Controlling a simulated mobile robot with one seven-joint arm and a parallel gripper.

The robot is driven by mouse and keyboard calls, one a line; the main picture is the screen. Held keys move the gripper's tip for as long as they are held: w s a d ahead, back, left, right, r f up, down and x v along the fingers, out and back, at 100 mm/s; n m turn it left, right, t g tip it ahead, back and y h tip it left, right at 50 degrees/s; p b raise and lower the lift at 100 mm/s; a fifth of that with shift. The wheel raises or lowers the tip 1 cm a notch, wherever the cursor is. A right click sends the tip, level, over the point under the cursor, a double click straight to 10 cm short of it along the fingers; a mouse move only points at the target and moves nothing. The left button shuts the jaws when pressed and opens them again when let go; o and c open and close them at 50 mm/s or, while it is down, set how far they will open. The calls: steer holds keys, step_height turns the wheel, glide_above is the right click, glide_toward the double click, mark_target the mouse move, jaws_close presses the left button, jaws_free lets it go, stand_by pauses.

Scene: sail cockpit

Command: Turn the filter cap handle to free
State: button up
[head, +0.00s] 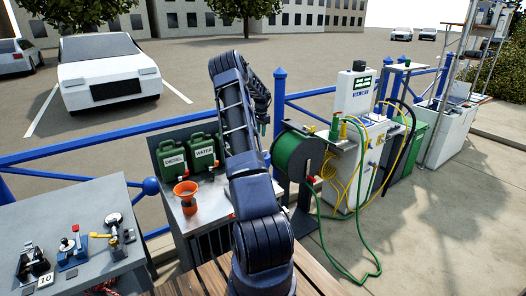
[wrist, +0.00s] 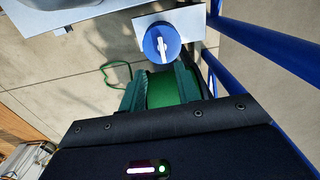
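In the wrist view, a round blue cap (wrist: 154,52) with a white bar handle (wrist: 162,46) sits on a small grey plate (wrist: 190,22). The bar runs roughly along the picture's vertical. My gripper (wrist: 157,74) has two dark green fingers standing apart, with nothing seen held between them. The cap lies beyond the fingertips and apart from them. In the head view, my gripper (head: 263,128) hangs beside the green hose reel, left of it. I cannot make out the blue cap in the head view.
The green hose reel (head: 298,156) stands close to my gripper; its green drum (wrist: 160,91) shows behind the fingers. A blue rail (wrist: 262,42) runs at the right of the wrist view. Green jerrycans (head: 203,152) and an orange funnel (head: 186,190) stand on the grey bench.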

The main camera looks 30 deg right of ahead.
steer(key=f, duration=0.4)
steer(key=d+f, duration=0.1)
steer(key=f, duration=0.8)
steer(key=shift+w+d+f, duration=0.1)
steer(key=shift+w+d, duration=0.1)
steer(key=shift+d, duration=0.1)
jaws_close()
